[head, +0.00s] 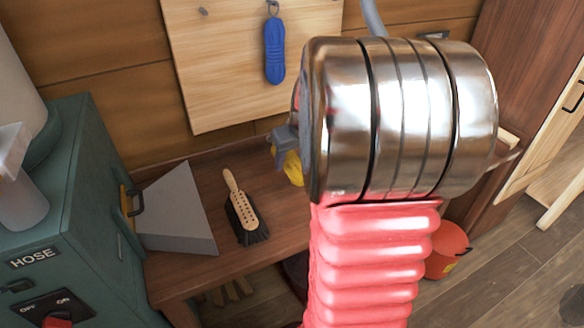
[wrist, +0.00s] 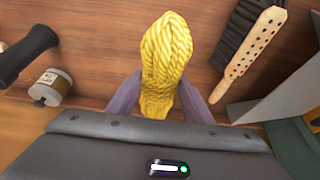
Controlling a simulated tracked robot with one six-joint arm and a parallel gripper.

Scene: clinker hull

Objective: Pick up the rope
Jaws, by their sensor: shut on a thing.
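The rope is a thick yellow twisted bundle. In the wrist view the rope (wrist: 168,50) stands out between the two grey-purple fingers of my gripper (wrist: 158,97), which are shut on its lower part. In the head view only a small part of the rope (head: 293,168) shows beside my gripper (head: 280,148), over the wooden bench. My shiny metal and red arm hides the rest. I cannot tell whether the rope touches the bench.
A brush (head: 243,212) and a grey dustpan (head: 175,212) lie on the bench (head: 205,258), left of the rope.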

